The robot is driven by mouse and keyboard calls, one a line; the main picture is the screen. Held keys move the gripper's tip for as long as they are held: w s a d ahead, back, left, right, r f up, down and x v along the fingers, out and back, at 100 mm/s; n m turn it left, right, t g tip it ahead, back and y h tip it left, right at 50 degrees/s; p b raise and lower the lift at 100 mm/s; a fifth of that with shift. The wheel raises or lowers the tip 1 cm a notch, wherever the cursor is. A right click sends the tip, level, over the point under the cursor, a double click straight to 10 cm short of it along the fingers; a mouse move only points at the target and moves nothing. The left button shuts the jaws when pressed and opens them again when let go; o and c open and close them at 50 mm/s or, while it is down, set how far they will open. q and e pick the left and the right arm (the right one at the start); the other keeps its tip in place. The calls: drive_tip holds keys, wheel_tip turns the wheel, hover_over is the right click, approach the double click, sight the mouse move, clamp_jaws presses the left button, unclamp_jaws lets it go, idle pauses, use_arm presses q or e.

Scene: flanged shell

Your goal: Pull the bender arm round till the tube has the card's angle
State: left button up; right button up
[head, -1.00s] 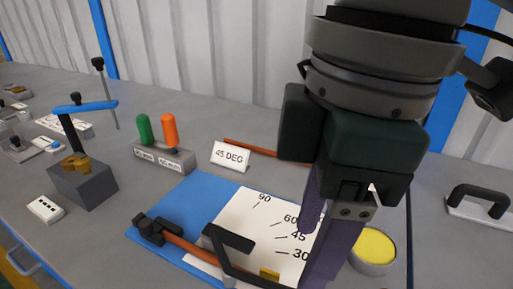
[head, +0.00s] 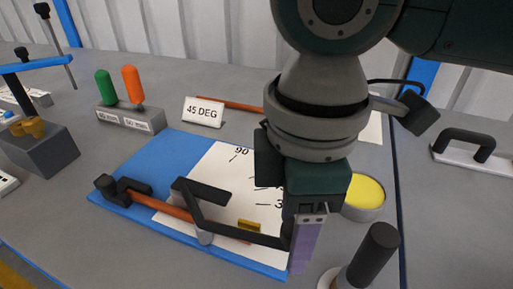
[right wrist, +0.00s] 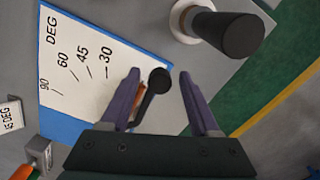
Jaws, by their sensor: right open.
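The tube bender sits on a blue board (head: 150,160) with a white angle scale (head: 215,170). An orange-brown tube (head: 160,206) lies in it, looking straight where visible. The dark bender arm (head: 250,235) reaches right, its end hidden behind my right gripper (head: 304,268). In the right wrist view my right gripper (right wrist: 159,75) is open. The arm's round black handle (right wrist: 159,80) shows between its purple fingers, with gaps on both sides. The white card (head: 204,112) reads 45 DEG; it also shows in the right wrist view (right wrist: 11,113). My left gripper is out of view.
A black upright cylinder (head: 374,253) on a pale base stands close right of my right gripper. A yellow-topped round tin (head: 363,195) stands behind. A block with green and orange handles (head: 131,115) stands at the back left.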

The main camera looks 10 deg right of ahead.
drive_tip(key=shift+c, duration=0.3)
clamp_jaws()
idle(1.1)
